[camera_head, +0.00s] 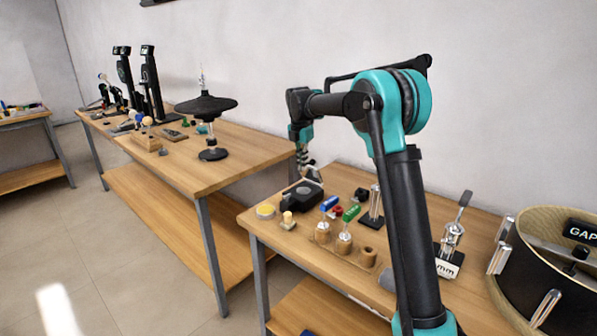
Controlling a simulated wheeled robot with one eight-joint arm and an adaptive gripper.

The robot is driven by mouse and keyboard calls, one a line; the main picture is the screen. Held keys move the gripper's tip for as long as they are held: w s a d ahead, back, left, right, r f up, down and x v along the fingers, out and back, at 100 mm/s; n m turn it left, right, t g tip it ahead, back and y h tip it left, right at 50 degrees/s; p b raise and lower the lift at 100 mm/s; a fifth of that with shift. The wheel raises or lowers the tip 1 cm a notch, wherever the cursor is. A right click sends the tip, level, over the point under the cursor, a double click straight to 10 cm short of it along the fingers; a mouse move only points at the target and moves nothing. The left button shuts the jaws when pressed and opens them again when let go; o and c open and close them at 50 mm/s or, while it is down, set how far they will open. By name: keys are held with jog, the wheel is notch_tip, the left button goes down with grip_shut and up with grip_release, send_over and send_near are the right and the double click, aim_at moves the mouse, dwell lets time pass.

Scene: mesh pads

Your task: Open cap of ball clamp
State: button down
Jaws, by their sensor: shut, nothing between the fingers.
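My gripper (311,174) points down above the back left part of the near table. It is small in this view, and its fingers look closed and empty. A dark, flat, block-like item with a rounded top (301,194) lies just below the fingertips. It may be the ball clamp, but I cannot tell for sure, and its cap cannot be made out. Whether the fingertips touch it cannot be told at this size.
A metal toggle clamp (451,240) and a large drum (548,270) are at right.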

jog(key=w+d, duration=0.1)
jog(key=w+d+r, duration=0.1)
jog(key=w, duration=0.1)
jog(key=w+d+r, duration=0.1)
jog(key=shift+w+d, duration=0.25)
jog(key=shift+w, duration=0.1)
jog(key=shift+w+d+f, duration=0.15)
jog(key=shift+w+d, duration=0.4)
jog(key=shift+w, duration=0.25)
jog(key=shift+w+d+f, duration=0.1)
jog(key=shift+w+d, duration=0.45)
jog(key=shift+w, duration=0.25)
